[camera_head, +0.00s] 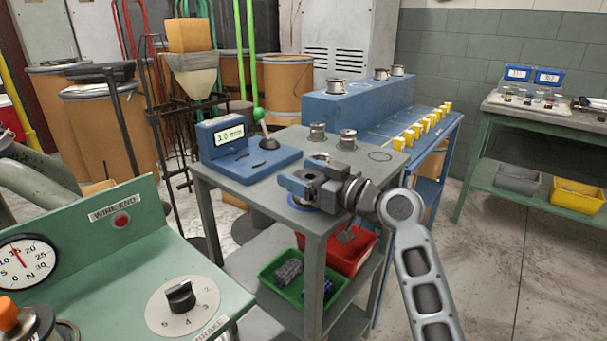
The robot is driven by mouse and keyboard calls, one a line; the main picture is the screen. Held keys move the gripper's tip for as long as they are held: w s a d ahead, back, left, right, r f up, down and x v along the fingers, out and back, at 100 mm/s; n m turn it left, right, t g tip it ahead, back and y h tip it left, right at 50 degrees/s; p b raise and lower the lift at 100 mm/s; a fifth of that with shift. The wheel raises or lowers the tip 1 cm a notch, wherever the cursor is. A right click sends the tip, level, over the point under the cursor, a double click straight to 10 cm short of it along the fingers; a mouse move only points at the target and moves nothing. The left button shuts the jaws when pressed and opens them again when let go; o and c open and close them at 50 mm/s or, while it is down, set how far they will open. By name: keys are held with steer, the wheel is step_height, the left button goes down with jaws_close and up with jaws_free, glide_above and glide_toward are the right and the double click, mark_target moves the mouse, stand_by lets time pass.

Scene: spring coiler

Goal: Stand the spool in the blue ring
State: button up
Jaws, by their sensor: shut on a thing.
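My gripper (300,186) is over the front of the grey cart's top (268,177), reaching in from the right. It is shut on a spool, which is mostly hidden by the jaws and wrist. Part of a blue ring (297,204) shows on the cart top just below the gripper; the rest is covered. I cannot tell whether the held spool touches the cart top. Two other metal spools (317,132) (347,139) stand upright behind the gripper. A dark ring outline (380,155) on the cart top, to the right, is empty.
A blue gauge with a green-knobbed lever (259,114) stands left of the gripper. A blue bench (350,100) behind carries more spools and yellow blocks (409,136). Green (275,288) and red (352,262) bins sit on the lower shelf. A green control panel (120,260) is front left.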

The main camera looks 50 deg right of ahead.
steer(key=shift+f, duration=0.15)
steer(key=o, duration=1.3)
steer(key=shift+o, duration=0.2)
steer(key=shift+r, duration=0.25)
steer(key=s, duration=1.2)
steer(key=shift+d+b, duration=0.2)
steer(key=shift+b, duration=0.2)
steer(key=shift+f, duration=0.1)
